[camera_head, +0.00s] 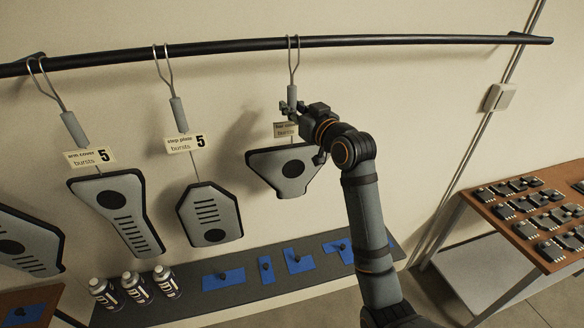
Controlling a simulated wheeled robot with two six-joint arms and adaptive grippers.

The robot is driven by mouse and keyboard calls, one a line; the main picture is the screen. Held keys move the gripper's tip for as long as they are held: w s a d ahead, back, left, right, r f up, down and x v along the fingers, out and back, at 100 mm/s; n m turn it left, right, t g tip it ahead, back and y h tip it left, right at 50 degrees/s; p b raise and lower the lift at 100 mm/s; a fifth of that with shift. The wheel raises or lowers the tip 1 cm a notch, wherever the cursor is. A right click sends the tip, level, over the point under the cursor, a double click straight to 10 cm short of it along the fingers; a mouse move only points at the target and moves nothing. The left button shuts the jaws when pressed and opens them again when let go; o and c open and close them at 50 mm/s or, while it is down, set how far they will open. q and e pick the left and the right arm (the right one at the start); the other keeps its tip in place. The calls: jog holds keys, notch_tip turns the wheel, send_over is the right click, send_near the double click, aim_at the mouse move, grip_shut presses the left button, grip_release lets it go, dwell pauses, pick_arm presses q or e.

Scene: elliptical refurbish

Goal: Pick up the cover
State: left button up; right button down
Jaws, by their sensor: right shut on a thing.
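Several grey covers with black edges hang on hooks from a black rail. The one at my right gripper is a wide cover (284,169) that narrows toward the bottom, with a dark round spot. It hangs from a hook with a grey handle (292,97). My right gripper (289,106) is shut on that grey handle, above the cover. The gripper and arm partly hide the cover's label (285,130). An arm cover (118,214) and a step plate (210,214) hang to the left. My left gripper is not in view.
The black rail (230,44) runs along the wall above. A brown table (490,215) at the right carries rows of small dark parts. Another cover (28,242) hangs at the far left.

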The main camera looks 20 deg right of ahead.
aim_at(294, 96)
dwell(0.3)
jog(key=shift+r+b, duration=1.3)
jog(key=shift+r, duration=0.3)
jog(key=b+v, duration=1.1)
jog(key=v, duration=0.7)
jog(key=shift+r, duration=0.15)
